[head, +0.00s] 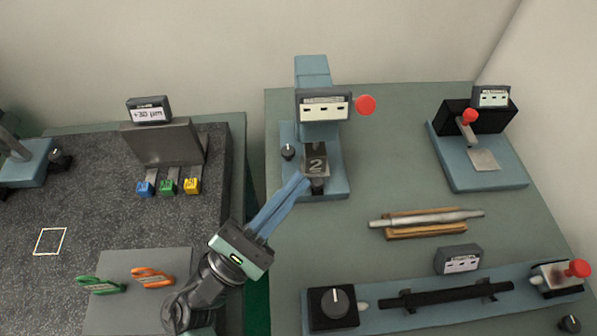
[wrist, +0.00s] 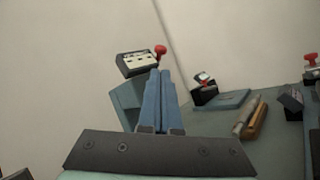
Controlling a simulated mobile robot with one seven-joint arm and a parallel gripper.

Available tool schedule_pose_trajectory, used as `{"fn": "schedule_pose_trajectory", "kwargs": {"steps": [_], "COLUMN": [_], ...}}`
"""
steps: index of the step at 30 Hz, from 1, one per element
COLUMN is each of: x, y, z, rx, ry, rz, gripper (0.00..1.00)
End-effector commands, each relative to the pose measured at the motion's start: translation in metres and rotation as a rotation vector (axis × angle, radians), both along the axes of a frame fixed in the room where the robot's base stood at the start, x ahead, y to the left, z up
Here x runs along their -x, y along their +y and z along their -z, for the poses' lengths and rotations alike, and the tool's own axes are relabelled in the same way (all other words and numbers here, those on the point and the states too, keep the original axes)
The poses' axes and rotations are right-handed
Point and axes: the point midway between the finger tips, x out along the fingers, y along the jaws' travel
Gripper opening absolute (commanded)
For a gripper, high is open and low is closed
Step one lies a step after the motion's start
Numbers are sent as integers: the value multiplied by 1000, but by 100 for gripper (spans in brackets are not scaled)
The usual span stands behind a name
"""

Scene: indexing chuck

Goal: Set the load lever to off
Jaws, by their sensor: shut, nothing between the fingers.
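My gripper (head: 298,181) has two long blue fingers, shut with nothing between them. Its tips are just in front of the blue column machine (head: 311,72) and left of its block marked 2 (head: 316,160). A red ball knob (head: 365,105) sticks out at the right of that machine's head; it also shows in the wrist view (wrist: 160,50), just above the fingertips. A second red-knobbed lever (head: 469,116) stands on the blue unit at the back right. A third red knob (head: 578,268) is at the front right. The labels are too small to tell which is the load lever.
A metal bar on a wooden rest (head: 427,222) lies mid-table. A long blue fixture with a black dial (head: 335,303) runs along the front. Left are a grey stand (head: 165,142) with coloured tags and pliers (head: 152,278). A gap separates the two tables.

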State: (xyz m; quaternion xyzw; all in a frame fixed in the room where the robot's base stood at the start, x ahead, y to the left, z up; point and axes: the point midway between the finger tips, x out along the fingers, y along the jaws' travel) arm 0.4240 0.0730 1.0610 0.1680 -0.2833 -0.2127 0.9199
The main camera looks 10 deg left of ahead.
Motion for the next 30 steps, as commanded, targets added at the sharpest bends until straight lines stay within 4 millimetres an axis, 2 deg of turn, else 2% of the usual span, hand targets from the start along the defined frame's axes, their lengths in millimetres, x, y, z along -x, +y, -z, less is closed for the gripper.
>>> {"fn": "schedule_pose_trajectory", "kwargs": {"steps": [1, 6, 15, 21, 30], "x": [-9, -37, -74, -82, -83], "y": [-7, -26, -49, -54, -54], "z": [-10, -27, -47, -50, -50], "rx": [0, -2, -3, -3, -3], "ry": [-4, -4, -2, -1, -1], "rz": [4, 5, 1, 1, 0], "gripper": [0, 0, 0, 0, 0]}}
